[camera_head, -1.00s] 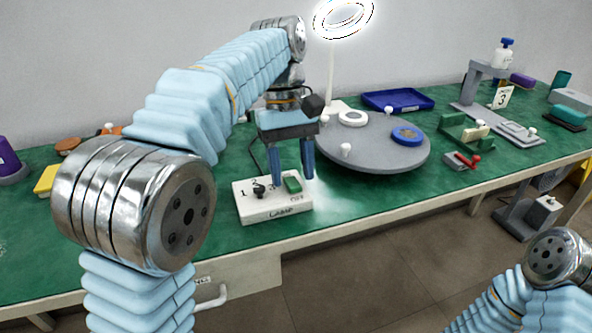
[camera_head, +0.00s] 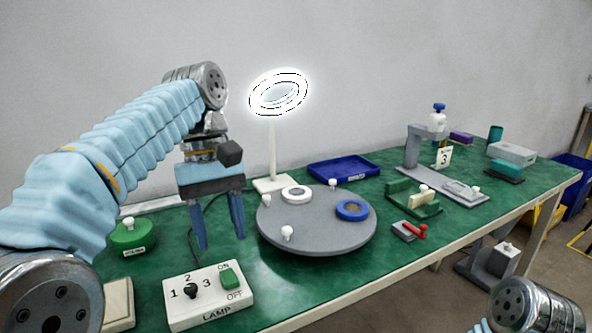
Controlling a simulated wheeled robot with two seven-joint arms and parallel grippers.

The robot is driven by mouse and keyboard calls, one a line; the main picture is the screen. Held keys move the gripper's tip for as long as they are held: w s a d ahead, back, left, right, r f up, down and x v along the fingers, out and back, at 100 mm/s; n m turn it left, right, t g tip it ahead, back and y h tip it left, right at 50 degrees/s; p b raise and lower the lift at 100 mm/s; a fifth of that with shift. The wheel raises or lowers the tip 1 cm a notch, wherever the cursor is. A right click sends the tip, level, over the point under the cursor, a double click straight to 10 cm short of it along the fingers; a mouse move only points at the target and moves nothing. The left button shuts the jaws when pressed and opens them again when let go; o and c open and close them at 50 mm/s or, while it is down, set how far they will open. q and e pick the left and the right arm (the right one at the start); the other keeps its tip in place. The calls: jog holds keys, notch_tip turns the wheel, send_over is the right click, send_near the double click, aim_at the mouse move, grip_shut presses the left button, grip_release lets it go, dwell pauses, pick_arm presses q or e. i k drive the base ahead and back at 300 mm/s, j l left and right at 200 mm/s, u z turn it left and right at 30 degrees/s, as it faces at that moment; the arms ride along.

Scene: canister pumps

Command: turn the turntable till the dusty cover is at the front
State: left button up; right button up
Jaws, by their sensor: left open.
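The turntable (camera_head: 312,238) is a round grey disc on the green bench, right of my left gripper. A blue ring-shaped cover (camera_head: 352,210) with a brownish centre lies at its right. A white ring-shaped cover (camera_head: 296,193) with a grey centre lies at its back. The brownish centre looks like dust, but it is small. White knobs stand at the turntable's left (camera_head: 266,200), front left (camera_head: 287,233) and back (camera_head: 333,184). My left gripper (camera_head: 220,240) is open and empty, fingers down, left of the turntable, apart from it. My right gripper is out of view.
A white lamp switch box (camera_head: 208,295) with a green switch stands in front of my left gripper. A lit ring lamp (camera_head: 278,93) rises behind the turntable. A blue tray (camera_head: 343,169) lies behind, a green fixture (camera_head: 412,198) and red-handled clamp (camera_head: 408,231) to the right.

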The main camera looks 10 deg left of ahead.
aim_at(313, 228)
jog(key=k+l, duration=0.3)
jog(key=k, duration=0.15)
jog(key=k+l, duration=0.25)
jog(key=k, duration=0.2)
